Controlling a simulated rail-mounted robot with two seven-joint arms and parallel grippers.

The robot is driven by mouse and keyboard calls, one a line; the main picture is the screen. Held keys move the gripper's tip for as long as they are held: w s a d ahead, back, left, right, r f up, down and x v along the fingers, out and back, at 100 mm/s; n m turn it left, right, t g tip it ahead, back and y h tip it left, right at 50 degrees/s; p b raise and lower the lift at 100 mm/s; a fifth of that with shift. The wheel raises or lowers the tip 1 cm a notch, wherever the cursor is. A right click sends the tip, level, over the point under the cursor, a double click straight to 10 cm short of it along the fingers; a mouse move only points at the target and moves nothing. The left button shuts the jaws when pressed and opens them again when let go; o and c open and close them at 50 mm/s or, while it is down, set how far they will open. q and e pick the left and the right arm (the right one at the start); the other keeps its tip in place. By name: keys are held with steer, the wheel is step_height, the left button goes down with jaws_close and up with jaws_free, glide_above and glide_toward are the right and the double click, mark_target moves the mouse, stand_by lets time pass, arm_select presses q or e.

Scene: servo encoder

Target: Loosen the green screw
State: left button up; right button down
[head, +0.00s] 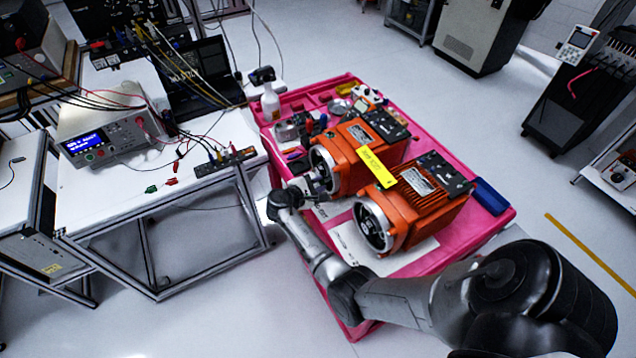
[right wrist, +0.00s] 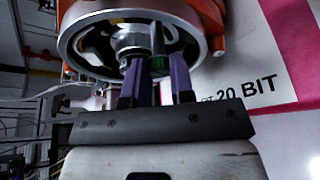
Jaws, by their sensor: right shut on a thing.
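Two orange servo motors lie on a pink cart: a rear one (head: 348,160) and a front one (head: 425,210). My right gripper (head: 318,184) is at the open round end of the rear motor. In the right wrist view, its purple fingers (right wrist: 158,66) reach into the silver ring (right wrist: 82,45) of that end. They are shut on the green screw (right wrist: 157,44), a dark green upright piece beside the grey central hub (right wrist: 132,38). The screw's lower part is partly hidden by the fingers. My left gripper is not in view.
A bench with a power supply (head: 105,135) and cables stands left.

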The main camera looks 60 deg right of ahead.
steer(key=c, duration=1)
jaws_free()
steer(key=shift+o, duration=0.2)
steer(key=v, duration=1.3)
steer(key=shift+a, duration=0.35)
steer(key=shift+w+r, duration=0.15)
